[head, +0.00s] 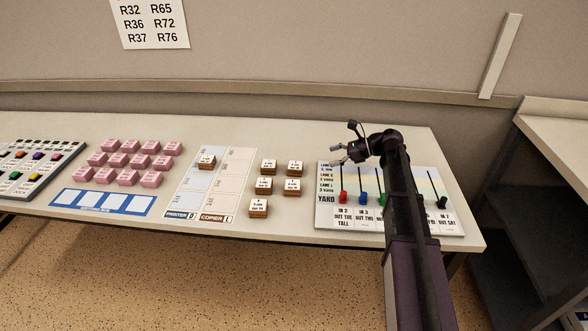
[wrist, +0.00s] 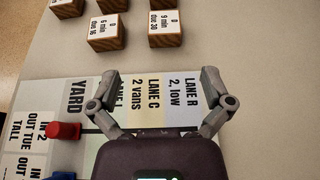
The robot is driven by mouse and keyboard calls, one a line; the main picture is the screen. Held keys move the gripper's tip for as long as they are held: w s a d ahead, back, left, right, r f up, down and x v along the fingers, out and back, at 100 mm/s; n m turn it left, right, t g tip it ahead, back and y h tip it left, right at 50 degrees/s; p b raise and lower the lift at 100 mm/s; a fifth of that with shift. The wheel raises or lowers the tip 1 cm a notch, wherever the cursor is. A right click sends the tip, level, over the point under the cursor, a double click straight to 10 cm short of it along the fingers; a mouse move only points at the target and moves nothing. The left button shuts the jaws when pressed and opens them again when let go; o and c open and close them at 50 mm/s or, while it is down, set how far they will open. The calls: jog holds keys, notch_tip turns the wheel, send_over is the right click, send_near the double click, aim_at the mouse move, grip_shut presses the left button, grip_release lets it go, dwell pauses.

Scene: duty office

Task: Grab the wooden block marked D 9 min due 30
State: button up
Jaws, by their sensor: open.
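The wooden block marked D 9 min due 30 (wrist: 165,28) has a white top label and brown wooden sides. It lies on the table, ahead of my open, empty gripper (wrist: 160,76) in the wrist view. In the head view, my gripper (head: 344,142) is above the upper left of the yard board, right of the blocks. By its place, the far right block (head: 295,168) there is the same one; its print is too small to read. A block reading 6 min due 16 (wrist: 106,33) sits just left of it in the wrist view.
Other wooden blocks (head: 264,186) stand close by. The yard board (head: 325,211) with coloured sliders lies under my arm. Left are a printer and copier chart (head: 232,180) holding one block, pink blocks (head: 131,160) and a button panel (head: 30,170). Table beyond the blocks is clear.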

aim_at(298, 165)
jog(key=shift+d+f, duration=0.15)
jog(key=b+x, duration=0.3)
jog(key=x, duration=0.4)
jog(key=shift+w+d+f, duration=0.1)
jog(key=shift+f, duration=0.05)
jog(key=shift+a+f, duration=0.1)
jog(key=shift+a, duration=0.5)
jog(key=x, duration=0.1)
jog(key=b+x, duration=0.2)
jog(key=x, duration=0.1)
jog(key=shift+w+f, duration=0.2)
jog(key=shift+w, duration=0.1)
jog(key=shift+a+f, duration=0.1)
jog(key=shift+a, duration=0.4)
jog(key=shift+c, duration=0.2)
